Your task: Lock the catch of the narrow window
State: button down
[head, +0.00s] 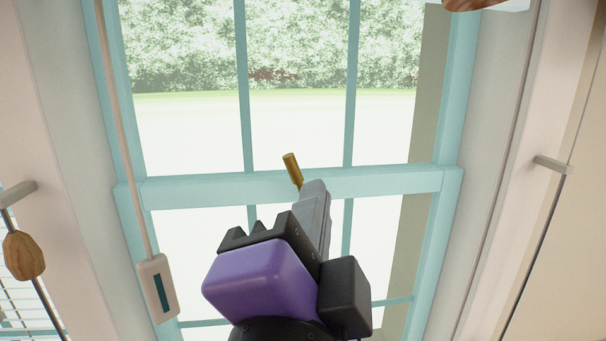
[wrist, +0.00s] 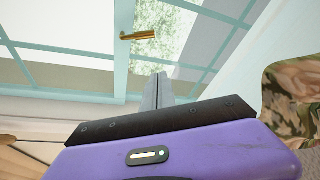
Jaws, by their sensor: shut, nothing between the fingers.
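The narrow window has a pale teal frame, and its middle rail (head: 390,181) crosses the head view. The brass catch (head: 292,168) sits at that rail, with its lever tilted up and slightly left. It also shows in the wrist view (wrist: 140,36), lying nearly level above the fingertips. My gripper (head: 314,186) is shut and empty, its grey fingers just right of and below the catch. In the wrist view the fingertips (wrist: 160,78) appear apart from the catch. The catch's base is partly hidden by my fingers in the head view.
A cord with a white handle (head: 158,288) hangs at the window's left. A grey peg (head: 552,164) sticks out from the right side wall.

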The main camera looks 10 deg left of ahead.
aim_at(296, 174)
jog(key=shift+w+d+f+m+g+h, duration=0.1)
jog(key=shift+d+f+m+g+h, duration=0.1)
jog(key=shift+f+m, duration=0.25)
jog(key=shift+d+f+m+g+h, duration=0.15)
jog(key=shift+f+m, duration=0.15)
jog(key=shift+m, duration=0.15)
jog(key=w+a+p, duration=0.3)
jog(key=w+p, duration=0.1)
jog(key=w, duration=0.7)
jog(key=shift+w+a, duration=0.1)
